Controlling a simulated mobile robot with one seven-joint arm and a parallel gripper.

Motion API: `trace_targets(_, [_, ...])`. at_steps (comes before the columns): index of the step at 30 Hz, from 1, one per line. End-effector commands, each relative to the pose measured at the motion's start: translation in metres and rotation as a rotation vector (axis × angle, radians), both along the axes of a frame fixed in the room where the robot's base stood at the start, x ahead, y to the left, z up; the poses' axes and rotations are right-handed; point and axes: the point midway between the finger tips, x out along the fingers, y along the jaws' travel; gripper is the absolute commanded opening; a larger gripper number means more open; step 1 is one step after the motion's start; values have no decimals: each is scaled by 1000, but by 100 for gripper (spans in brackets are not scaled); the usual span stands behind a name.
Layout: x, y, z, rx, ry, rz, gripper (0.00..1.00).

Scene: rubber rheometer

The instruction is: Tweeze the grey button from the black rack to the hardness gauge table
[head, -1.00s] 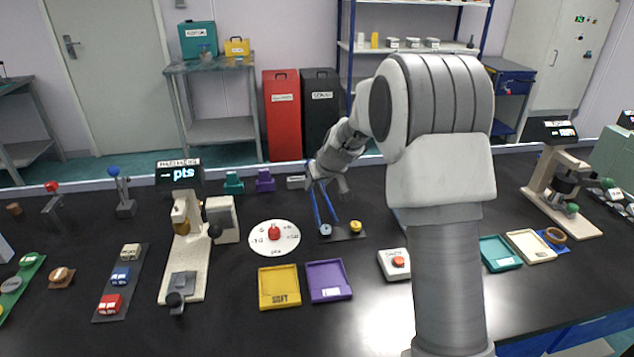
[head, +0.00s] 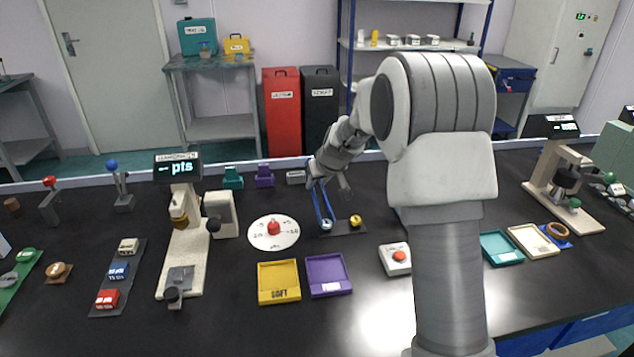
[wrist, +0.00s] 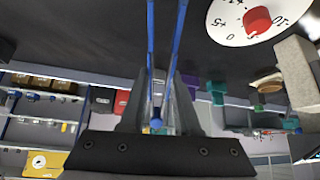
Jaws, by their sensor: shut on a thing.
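My gripper (head: 329,181) is shut on blue tweezers (head: 320,205), which point down at the black rack (head: 342,231). The grey button (head: 326,225) is on the rack's left part, at the tweezer tips. I cannot tell whether the tips grip it. In the wrist view, the tweezers (wrist: 151,45) run up between my gripper's fingers (wrist: 157,95); their tips and the button are out of that view. The hardness gauge (head: 182,230) stands to the left, with its small grey table (head: 180,277) low on its pale base, bare on top.
A yellow button (head: 355,221) sits on the rack's right end. A white dial with a red knob (head: 274,229) lies between rack and gauge. Yellow (head: 279,282) and purple (head: 328,275) trays lie in front. A red-button box (head: 396,258) stands right of them.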

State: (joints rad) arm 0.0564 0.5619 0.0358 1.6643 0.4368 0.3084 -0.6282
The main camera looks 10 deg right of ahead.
Motion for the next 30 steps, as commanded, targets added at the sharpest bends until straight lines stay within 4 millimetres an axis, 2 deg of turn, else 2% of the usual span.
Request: trace_targets(30, [0,0,116,-1,-1,-1,0])
